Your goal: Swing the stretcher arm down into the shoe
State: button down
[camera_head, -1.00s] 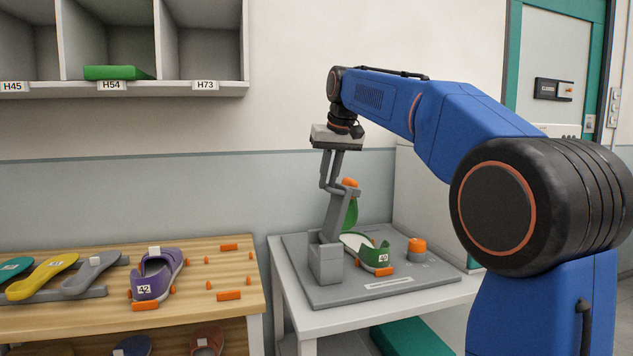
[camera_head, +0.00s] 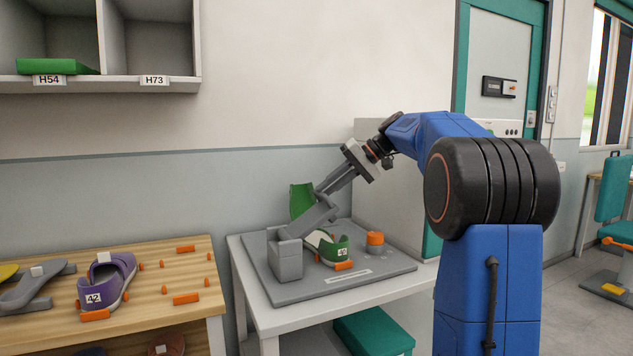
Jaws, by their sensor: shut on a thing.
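The grey stretcher arm (camera_head: 307,220) leans up and to the right from its block (camera_head: 286,258) on the grey base plate (camera_head: 375,276). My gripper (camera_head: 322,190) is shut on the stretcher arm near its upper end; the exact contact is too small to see. The green shoe (camera_head: 341,249), labelled 40, lies on the plate to the right of the block, below the tilted arm. The arm and block hide part of the shoe. A tall green piece (camera_head: 301,199) stands behind the arm; I cannot tell what it joins.
An orange button (camera_head: 375,238) stands on the plate right of the shoe. The white table (camera_head: 275,317) holds the plate. A wooden bench (camera_head: 150,300) at left carries a purple shoe (camera_head: 108,280) and orange pegs. A shelf (camera_head: 150,83) hangs upper left.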

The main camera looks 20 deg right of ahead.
jog(key=d+f+y, duration=0.2)
jog(key=d+f, duration=0.4)
jog(key=f, duration=0.3)
jog(key=shift+f, duration=0.4)
jog(key=shift+s, duration=0.1)
jog(key=c, duration=1.8)
grip_release()
jog(key=shift+d+m, duration=0.1)
jog(key=shift+m, duration=0.2)
jog(key=shift+o, duration=0.2)
jog(key=shift+r, duration=0.1)
notch_tip(320, 180, up, 10)
